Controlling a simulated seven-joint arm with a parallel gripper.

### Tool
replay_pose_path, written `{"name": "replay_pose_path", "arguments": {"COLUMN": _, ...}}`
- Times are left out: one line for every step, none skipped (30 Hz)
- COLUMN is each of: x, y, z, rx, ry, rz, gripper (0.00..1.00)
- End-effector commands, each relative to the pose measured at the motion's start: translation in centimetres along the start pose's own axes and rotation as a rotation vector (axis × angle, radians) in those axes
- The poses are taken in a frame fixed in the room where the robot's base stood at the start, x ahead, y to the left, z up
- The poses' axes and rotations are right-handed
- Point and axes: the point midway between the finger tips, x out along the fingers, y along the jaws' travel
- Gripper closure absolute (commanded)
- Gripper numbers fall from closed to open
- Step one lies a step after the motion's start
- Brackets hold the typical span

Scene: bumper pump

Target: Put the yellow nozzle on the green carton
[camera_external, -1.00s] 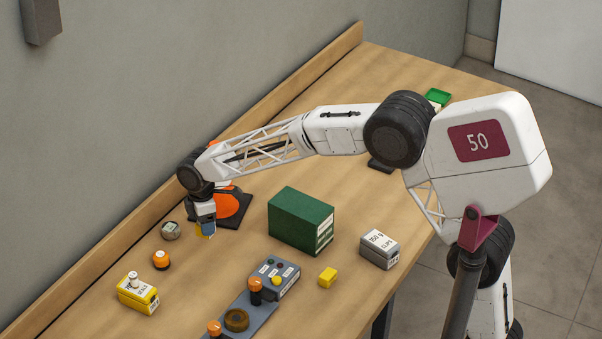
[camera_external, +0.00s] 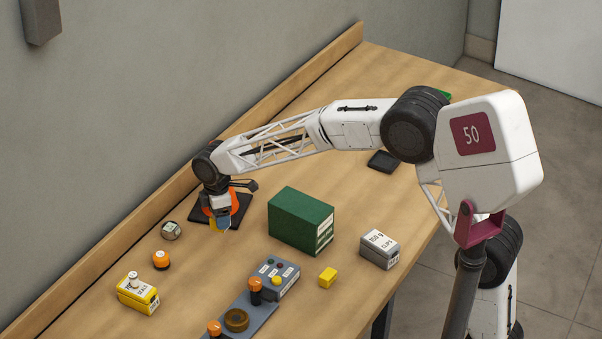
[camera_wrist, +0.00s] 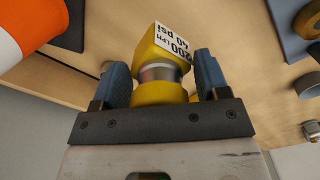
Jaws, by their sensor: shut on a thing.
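In the outside view my gripper (camera_external: 219,224) is over the table, left of the green carton, with a little of the yellow nozzle (camera_external: 213,226) showing beside the fingers. The green carton (camera_external: 292,222) stands upright mid-table, its top bare.
An orange cone on a black base (camera_external: 236,212) stands right behind my gripper. A grey control box (camera_external: 276,279), a small yellow block (camera_external: 328,277) and a grey clips box (camera_external: 379,250) are near the carton. A yellow seals box (camera_external: 138,294) and an orange-topped item (camera_external: 161,260) stand at left.

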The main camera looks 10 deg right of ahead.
Motion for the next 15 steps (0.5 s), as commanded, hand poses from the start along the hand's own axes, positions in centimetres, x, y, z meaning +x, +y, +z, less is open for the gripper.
{"name": "replay_pose_path", "arguments": {"x": -0.6, "y": -0.2, "z": 1.1, "rx": 0.005, "ry": 0.001, "rz": 0.002, "gripper": 0.62}}
{"name": "replay_pose_path", "arguments": {"x": -0.8, "y": -0.3, "z": 1.8, "rx": 0.008, "ry": 0.001, "rz": 0.002, "gripper": 0.62}}
{"name": "replay_pose_path", "arguments": {"x": -1.1, "y": -0.6, "z": 2.7, "rx": 0.012, "ry": 0.001, "rz": 0.002, "gripper": 0.62}}
{"name": "replay_pose_path", "arguments": {"x": -1.3, "y": -0.7, "z": 3.3, "rx": 0.014, "ry": 0.001, "rz": 0.002, "gripper": 0.62}}
{"name": "replay_pose_path", "arguments": {"x": -1.6, "y": -0.9, "z": 4.0, "rx": 0.016, "ry": 0.001, "rz": 0.002, "gripper": 0.62}}
{"name": "replay_pose_path", "arguments": {"x": -1.9, "y": -1.2, "z": 4.9, "rx": 0.020, "ry": 0.001, "rz": 0.002, "gripper": 0.62}}
{"name": "replay_pose_path", "arguments": {"x": -2.1, "y": -1.4, "z": 5.6, "rx": 0.023, "ry": 0.001, "rz": 0.002, "gripper": 0.62}}
{"name": "replay_pose_path", "arguments": {"x": -2.4, "y": -1.6, "z": 6.3, "rx": 0.027, "ry": 0.001, "rz": 0.002, "gripper": 0.62}}
{"name": "replay_pose_path", "arguments": {"x": -2.6, "y": -1.9, "z": 7.2, "rx": 0.031, "ry": 0.001, "rz": 0.002, "gripper": 0.62}}
{"name": "replay_pose_path", "arguments": {"x": -2.8, "y": -2.1, "z": 7.8, "rx": 0.033, "ry": 0.001, "rz": 0.002, "gripper": 0.62}}
{"name": "replay_pose_path", "arguments": {"x": -3.0, "y": -2.4, "z": 8.4, "rx": 0.036, "ry": 0.001, "rz": 0.002, "gripper": 0.62}}
{"name": "replay_pose_path", "arguments": {"x": -3.3, "y": -2.7, "z": 9.3, "rx": 0.039, "ry": 0.001, "rz": 0.002, "gripper": 0.62}}
{"name": "replay_pose_path", "arguments": {"x": -3.5, "y": -2.9, "z": 10.0, "rx": 0.042, "ry": 0.001, "rz": 0.001, "gripper": 0.62}}
{"name": "replay_pose_path", "arguments": {"x": -3.7, "y": -3.2, "z": 10.7, "rx": 0.044, "ry": 0.001, "rz": 0.002, "gripper": 0.62}}
{"name": "replay_pose_path", "arguments": {"x": -3.9, "y": -3.6, "z": 11.5, "rx": 0.048, "ry": 0.001, "rz": 0.002, "gripper": 0.62}}
